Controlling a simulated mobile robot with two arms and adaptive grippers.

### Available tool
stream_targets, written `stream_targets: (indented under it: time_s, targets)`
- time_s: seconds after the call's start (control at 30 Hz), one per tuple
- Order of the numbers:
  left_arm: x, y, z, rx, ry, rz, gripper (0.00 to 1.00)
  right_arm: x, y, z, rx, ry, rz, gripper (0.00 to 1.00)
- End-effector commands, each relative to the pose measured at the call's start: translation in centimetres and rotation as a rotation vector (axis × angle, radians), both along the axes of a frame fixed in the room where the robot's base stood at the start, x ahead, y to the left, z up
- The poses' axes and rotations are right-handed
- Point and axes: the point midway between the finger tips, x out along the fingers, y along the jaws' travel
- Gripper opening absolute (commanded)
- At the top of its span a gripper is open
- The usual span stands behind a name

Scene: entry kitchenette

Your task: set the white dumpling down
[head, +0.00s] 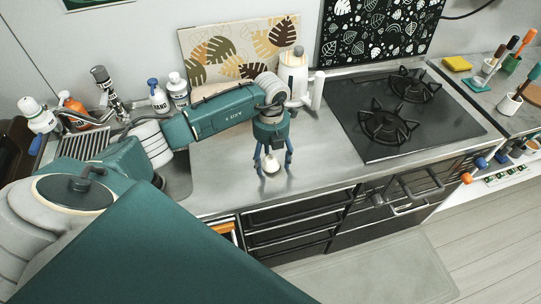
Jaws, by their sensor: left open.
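The white dumpling (271,165) is on or just above the metal countertop (325,160), near the front edge of the counter. My left gripper (272,170) points down over it, with its blue fingers apart on either side of the dumpling. The gripper is open. I cannot tell whether the fingers touch the dumpling. My right gripper is not in the head view.
A black hob (385,115) lies right of the gripper. A white kettle-like container (293,75) stands behind it, by a leaf-pattern board (235,50). Bottles (158,97) stand by the sink at left. Bare counter lies between gripper and hob.

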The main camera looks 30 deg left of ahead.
Motion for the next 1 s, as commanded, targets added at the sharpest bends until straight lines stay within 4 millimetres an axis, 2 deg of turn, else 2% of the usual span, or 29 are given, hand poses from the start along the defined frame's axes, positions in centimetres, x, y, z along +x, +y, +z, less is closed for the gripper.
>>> stream_targets:
  time_s: [0.1, 0.3, 0.37, 0.43, 0.47, 0.77, 0.87, 1.0]
  targets:
    - [0.0, 0.0, 0.0, 0.000, 0.000, -0.001, 0.67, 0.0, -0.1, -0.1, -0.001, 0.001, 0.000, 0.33]
    - [0.0, 0.0, 0.0, 0.000, 0.000, 0.000, 0.27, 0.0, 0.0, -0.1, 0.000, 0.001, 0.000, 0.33]
    - [0.0, 0.0, 0.0, 0.000, 0.000, 0.000, 0.17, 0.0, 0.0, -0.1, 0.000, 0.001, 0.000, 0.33]
    - [0.0, 0.0, 0.0, 0.000, 0.000, 0.000, 0.17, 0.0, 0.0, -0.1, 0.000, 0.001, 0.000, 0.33]
    - [0.0, 0.0, 0.0, 0.000, 0.000, 0.000, 0.13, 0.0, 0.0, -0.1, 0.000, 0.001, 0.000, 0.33]
    - [0.1, 0.0, 0.4, -0.001, -0.001, 0.000, 0.12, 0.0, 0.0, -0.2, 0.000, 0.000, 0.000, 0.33]
    - [0.1, 0.0, 1.1, 0.000, -0.002, 0.000, 0.12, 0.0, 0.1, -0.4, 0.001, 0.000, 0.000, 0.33]
    - [0.1, 0.0, 3.2, 0.001, -0.005, -0.002, 0.12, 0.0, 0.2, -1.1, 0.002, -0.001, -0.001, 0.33]
